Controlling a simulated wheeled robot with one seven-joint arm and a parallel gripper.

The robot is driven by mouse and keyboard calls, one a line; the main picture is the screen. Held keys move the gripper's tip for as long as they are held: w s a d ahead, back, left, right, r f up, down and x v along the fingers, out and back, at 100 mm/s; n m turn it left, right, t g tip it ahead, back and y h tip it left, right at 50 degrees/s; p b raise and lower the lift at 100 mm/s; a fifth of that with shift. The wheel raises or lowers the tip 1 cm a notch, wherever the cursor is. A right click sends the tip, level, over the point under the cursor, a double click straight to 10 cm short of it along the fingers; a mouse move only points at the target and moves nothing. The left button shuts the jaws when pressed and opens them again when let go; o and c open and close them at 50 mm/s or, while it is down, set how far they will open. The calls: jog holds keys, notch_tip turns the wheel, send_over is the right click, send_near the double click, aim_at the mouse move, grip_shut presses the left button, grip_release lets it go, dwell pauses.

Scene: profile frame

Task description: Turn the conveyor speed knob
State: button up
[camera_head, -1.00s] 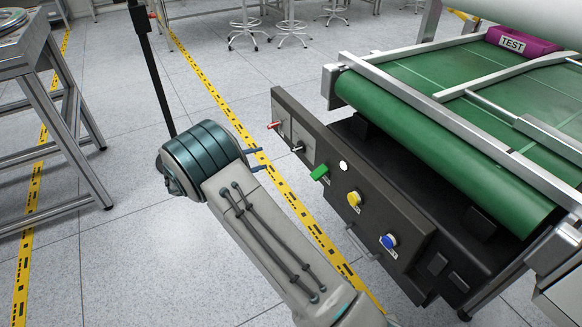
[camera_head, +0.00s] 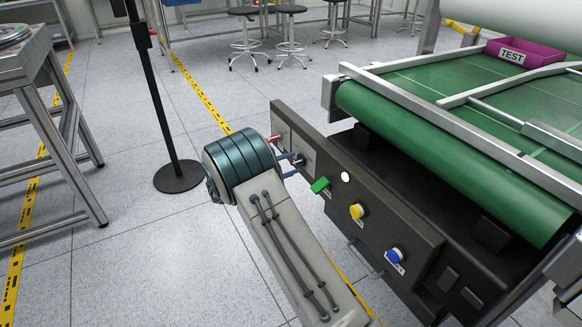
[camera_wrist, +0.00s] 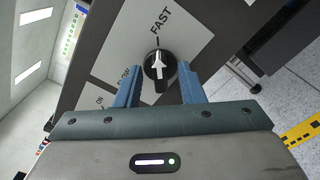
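The conveyor speed knob (camera_wrist: 159,67) is a small black dial with a white arrow, on a white label plate (camera_wrist: 130,38). In the wrist view its arrow points up, towards the word FAST; another word at lower left is partly hidden by a finger. My gripper (camera_wrist: 160,80) is open, with one blue finger on each side of the knob and visible gaps between. In the head view the knob (camera_head: 298,160) is at the panel's left part, and my gripper (camera_head: 288,165) reaches it from the left. Whether the fingertips touch the panel is unclear.
The green conveyor (camera_head: 440,150) bears a purple TEST bin (camera_head: 522,64). A black post (camera_head: 160,100) stands behind my arm.

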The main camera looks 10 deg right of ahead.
jog(key=shift+w+d, duration=0.15)
jog(key=shift+d, duration=0.25)
grip_shut()
